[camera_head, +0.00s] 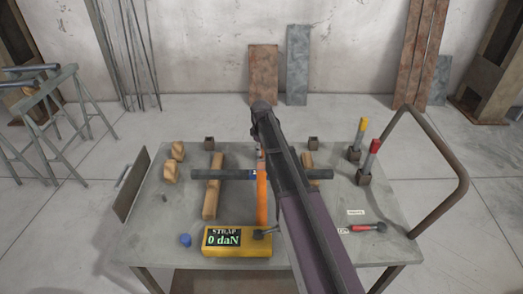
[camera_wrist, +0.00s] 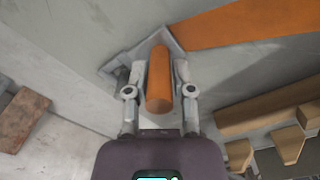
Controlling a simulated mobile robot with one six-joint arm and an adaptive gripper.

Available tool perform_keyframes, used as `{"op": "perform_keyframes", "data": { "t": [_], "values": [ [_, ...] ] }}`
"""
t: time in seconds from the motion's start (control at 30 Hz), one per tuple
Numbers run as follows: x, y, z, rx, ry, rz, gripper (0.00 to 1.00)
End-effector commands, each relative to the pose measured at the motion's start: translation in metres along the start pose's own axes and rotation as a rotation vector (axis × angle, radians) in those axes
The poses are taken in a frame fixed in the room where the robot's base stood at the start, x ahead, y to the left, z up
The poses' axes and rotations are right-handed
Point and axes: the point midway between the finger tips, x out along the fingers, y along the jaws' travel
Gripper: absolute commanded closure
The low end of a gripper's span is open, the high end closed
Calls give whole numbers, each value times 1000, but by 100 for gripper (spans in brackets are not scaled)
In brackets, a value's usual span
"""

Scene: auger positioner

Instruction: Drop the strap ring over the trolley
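My gripper (camera_wrist: 160,75) shows in the wrist view with its fingers on both sides of an orange cylindrical grip (camera_wrist: 158,85), apparently closed on it. A grey metal ring (camera_wrist: 118,62) is at the far end of the grip, partly hidden by it. An orange strap (camera_wrist: 245,24) runs from there to the right. In the head view the strap (camera_head: 262,195) runs up the table from a yellow box reading "STRAP 0 daN" (camera_head: 237,241). My arm hides the gripper's fingertips there. A wheeled trolley is not clearly identifiable; a bent tube handle (camera_head: 455,170) rises at the table's right.
A dark bar (camera_head: 222,175) lies across wooden blocks (camera_head: 211,200) on the grey table (camera_head: 180,215). Red and yellow handled tools (camera_head: 368,158) stand upright at the right. A red tool (camera_head: 365,228) lies near the front right. A blue knob (camera_head: 185,240) sits left of the box.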

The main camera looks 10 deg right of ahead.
Motion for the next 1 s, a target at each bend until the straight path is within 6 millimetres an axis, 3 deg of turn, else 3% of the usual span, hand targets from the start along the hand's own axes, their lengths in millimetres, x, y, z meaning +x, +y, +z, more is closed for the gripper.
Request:
{"op": "perform_keyframes", "data": {
  "t": [0.03,0.1,0.63,1.0],
  "values": [
    [0,0,0,0,0,0,46],
    [0,0,0,0,0,0,32],
    [-4,0,0,0,0,0,32],
    [-27,0,0,0,0,0,32]
  ]
}}
